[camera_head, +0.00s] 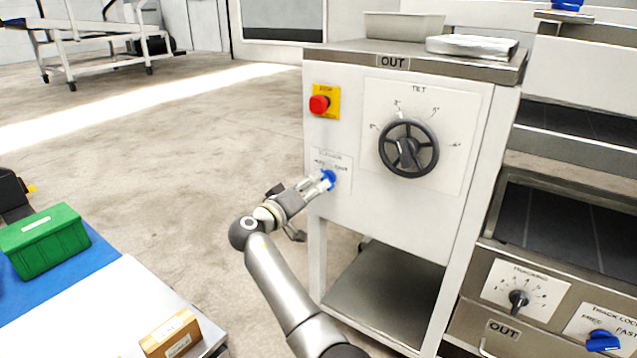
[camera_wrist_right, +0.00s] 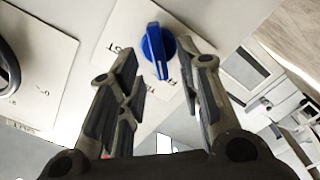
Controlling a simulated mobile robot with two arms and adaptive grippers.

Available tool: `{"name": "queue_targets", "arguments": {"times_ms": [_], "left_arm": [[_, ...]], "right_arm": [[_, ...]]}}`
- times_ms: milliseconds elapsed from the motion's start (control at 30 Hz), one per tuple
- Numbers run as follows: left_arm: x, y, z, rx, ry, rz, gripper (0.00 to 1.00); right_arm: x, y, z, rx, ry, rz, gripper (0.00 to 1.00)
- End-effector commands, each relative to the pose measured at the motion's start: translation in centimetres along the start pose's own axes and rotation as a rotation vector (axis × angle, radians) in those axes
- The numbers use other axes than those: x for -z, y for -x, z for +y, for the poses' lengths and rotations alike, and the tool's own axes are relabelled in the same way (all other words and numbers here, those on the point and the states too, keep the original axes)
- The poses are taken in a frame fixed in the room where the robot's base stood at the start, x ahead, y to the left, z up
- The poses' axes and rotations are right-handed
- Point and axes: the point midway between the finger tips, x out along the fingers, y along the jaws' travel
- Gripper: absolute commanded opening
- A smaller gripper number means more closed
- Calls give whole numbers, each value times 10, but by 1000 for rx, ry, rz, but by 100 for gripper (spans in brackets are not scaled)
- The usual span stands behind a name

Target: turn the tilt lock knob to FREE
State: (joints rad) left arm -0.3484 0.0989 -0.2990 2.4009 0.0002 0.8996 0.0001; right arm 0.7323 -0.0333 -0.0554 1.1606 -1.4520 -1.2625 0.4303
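The blue tilt lock knob (camera_head: 328,179) sits on a small white label plate on the front of the white cabinet, below the red button. The lettering is too small to read surely in the head view. In the right wrist view the knob (camera_wrist_right: 157,50) has a raised grip bar with a white line, between and ahead of the fingers. Which word its line points to is unclear. My right gripper (camera_head: 318,184) is at the knob; its fingers (camera_wrist_right: 160,65) are apart, one on each side, with no clear contact. My left gripper is not in view.
A black tilt handwheel (camera_head: 408,148) is to the right of the knob, and a red button (camera_head: 319,104) is above. A second blue knob (camera_head: 602,341) marked track lock is at lower right. A green box (camera_head: 44,240) and a small carton (camera_head: 171,333) are at left.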

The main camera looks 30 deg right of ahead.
Motion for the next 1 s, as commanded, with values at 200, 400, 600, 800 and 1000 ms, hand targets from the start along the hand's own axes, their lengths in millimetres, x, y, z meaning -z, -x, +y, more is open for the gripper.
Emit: {"name": "queue_targets", "arguments": {"times_ms": [200,400,600,800,1000], "left_arm": [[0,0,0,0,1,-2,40],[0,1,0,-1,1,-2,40],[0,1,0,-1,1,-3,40],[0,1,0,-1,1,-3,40],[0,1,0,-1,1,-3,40]], "right_arm": [[0,49,-1,3,0,0,33],[0,80,-1,2,0,1,33],[0,91,0,-1,0,1,33],[0,91,0,-1,0,1,33],[0,91,0,0,0,1,33]]}}
